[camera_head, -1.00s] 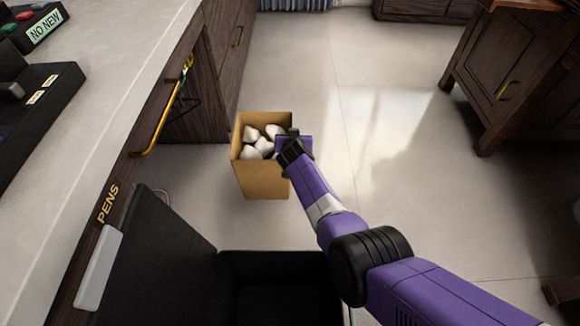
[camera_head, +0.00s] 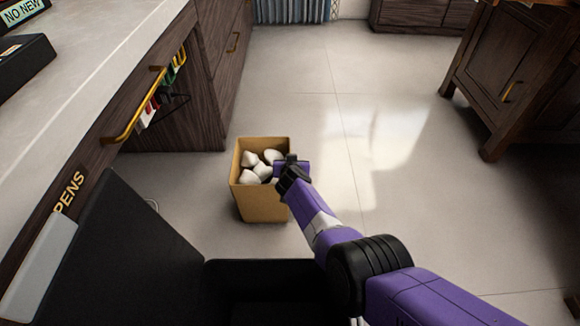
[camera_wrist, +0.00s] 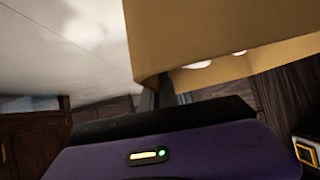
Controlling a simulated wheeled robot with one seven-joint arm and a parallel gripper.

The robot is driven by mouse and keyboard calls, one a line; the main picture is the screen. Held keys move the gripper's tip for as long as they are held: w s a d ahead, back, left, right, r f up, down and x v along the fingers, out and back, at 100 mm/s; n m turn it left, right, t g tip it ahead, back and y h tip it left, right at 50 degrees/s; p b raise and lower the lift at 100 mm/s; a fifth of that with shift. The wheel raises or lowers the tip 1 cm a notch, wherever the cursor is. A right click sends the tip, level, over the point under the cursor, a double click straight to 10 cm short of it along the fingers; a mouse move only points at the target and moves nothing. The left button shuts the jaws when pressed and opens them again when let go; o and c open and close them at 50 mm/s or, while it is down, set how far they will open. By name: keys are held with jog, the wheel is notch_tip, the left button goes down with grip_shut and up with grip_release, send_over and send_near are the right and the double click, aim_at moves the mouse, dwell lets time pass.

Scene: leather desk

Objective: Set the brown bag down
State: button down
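The brown bag (camera_head: 262,203) is open-topped, upright and holds several white lumps (camera_head: 255,166). It hangs or stands over the pale floor; I cannot tell whether its base touches. My gripper (camera_head: 284,177) is at the bag's right rim in the head view. In the wrist view the bag (camera_wrist: 215,38) fills the upper right, and dark fingers (camera_wrist: 158,92) meet its edge. The fingers seem shut on the rim, though the grip itself is partly hidden.
A desk with a grey top (camera_head: 110,55) and a gold-handled drawer runs along the left. A black bin-like part (camera_head: 270,275) is in front. A dark cabinet (camera_head: 510,75) stands at the right. The floor (camera_head: 330,100) beyond and right of the bag is clear.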

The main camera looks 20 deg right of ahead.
jog(key=c, duration=1.6)
grip_release()
jog(key=shift+f, duration=0.15)
jog(key=shift+c, duration=0.2)
jog(key=shift+s, duration=0.1)
jog(key=shift+s+a+r+p, duration=0.1)
jog(key=shift+s+r+p, duration=0.35)
jog(key=shift+p, duration=0.55)
jog(key=p+v, duration=0.8)
jog(key=v, duration=0.1)
jog(key=shift+a+r+p, duration=0.1)
jog(key=shift+r+p, duration=0.1)
jog(key=shift+p, duration=0.2)
jog(key=shift+s+a+r+p, duration=0.15)
jog(key=shift+s+r+p, duration=0.15)
jog(key=shift+s, duration=0.35)
